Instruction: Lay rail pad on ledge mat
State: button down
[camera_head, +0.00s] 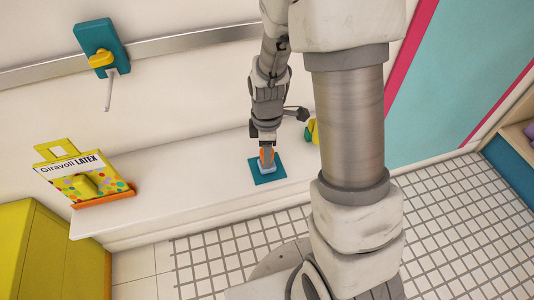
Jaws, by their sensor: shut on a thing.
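The ledge mat (259,179) is a flat teal square on the white ledge, in the middle of the view. My gripper (267,153) points down over the mat and is shut on a small orange and pale grey-blue thing, apparently the rail pad (268,168). The pad shows just below the fingers, inside the mat's outline. From this angle I cannot tell whether it touches the mat. My fingers hide part of the pad and of the mat's far side.
A white ledge (205,180) runs along the wall. A yellow "Giravoli LATEX" box (88,180) stands at its left end. A teal holder with a yellow knob (102,50) hangs on the wall rail (190,40). A yellow thing (312,132) is partly hidden behind my arm.

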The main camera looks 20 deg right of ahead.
jog(key=shift+c, duration=2)
grip_release()
notch_tip(320, 180, up, 12)
jog(key=p, duration=0.4)
jog(key=s+r+m+t, duration=0.5)
jog(key=s+r+m, duration=0.9)
jog(key=r, duration=0.3)
jog(key=shift+m+t, duration=0.3)
jog(key=shift+m, duration=0.2)
jog(key=shift+r, duration=0.1)
